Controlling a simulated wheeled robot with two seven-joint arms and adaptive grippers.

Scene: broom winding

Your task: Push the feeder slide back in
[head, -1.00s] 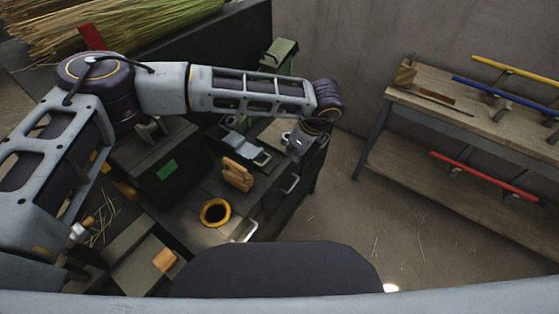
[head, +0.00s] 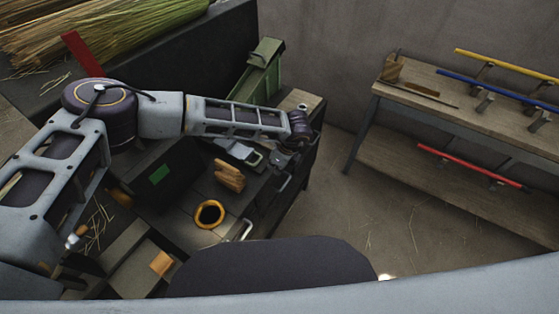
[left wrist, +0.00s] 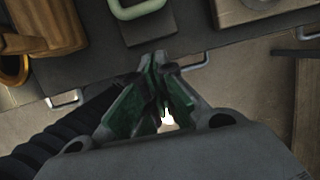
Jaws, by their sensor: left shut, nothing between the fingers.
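The feeder slide is a grey plate with a pale green handle (head: 252,157), sticking out toward the bench's front edge beside the green feeder chute (head: 262,72). In the left wrist view, the handle (left wrist: 138,9) and the plate's dark end (left wrist: 150,28) show at the top, cut off by the frame. My left gripper (head: 284,160) is just to the right of the handle, over the bench front. Its green fingers (left wrist: 158,60) are shut and empty, pointing at the plate's end with a small gap seen from above. My left forearm hides part of the slide and chute.
A wooden block (head: 229,175) and an orange-rimmed round opening (head: 209,214) lie left of the slide. Drawer handles (head: 283,181) stick out along the bench front. A workbench with coloured handles (head: 445,98) stands at right, with open floor (head: 370,205) between.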

